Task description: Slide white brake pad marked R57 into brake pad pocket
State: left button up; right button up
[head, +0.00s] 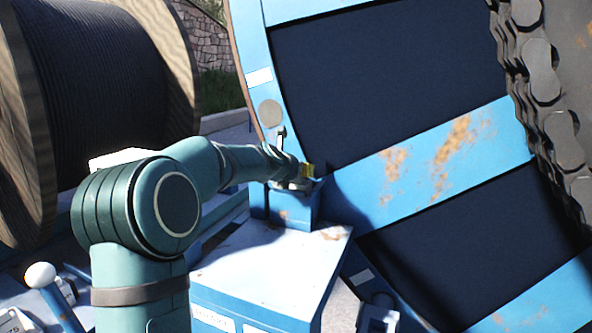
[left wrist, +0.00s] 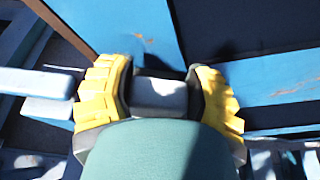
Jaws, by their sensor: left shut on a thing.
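My left gripper (head: 306,171), with yellow finger pads, is at the top of a small blue block (head: 285,208) beside the large blue reel (head: 440,170). In the left wrist view my left gripper (left wrist: 160,72) is shut on a pale grey-white block (left wrist: 160,93), which looks like the white brake pad. No R57 mark is readable, and the pad is hidden in the head view. The brake pad pocket cannot be made out clearly; I cannot tell whether the pad is inside it. My right gripper is not in view.
A blue cabinet with a pale top (head: 265,265) stands below the block. A heavy chain (head: 545,90) hangs at the right. A wooden cable drum (head: 110,80) is at the left. A white-knobbed lever (head: 40,275) stands at the lower left.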

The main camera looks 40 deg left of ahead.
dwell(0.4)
pick_arm(q)
jog(key=o, duration=1.4)
jog(key=shift+o, duration=0.2)
jog(key=shift+f, duration=0.15)
jog(key=shift+s+d+r, duration=0.15)
jog(key=shift+s+r, duration=0.1)
jog(key=shift+s, duration=0.05)
jog(key=v, duration=1.1)
jog(key=shift+s, duration=0.2)
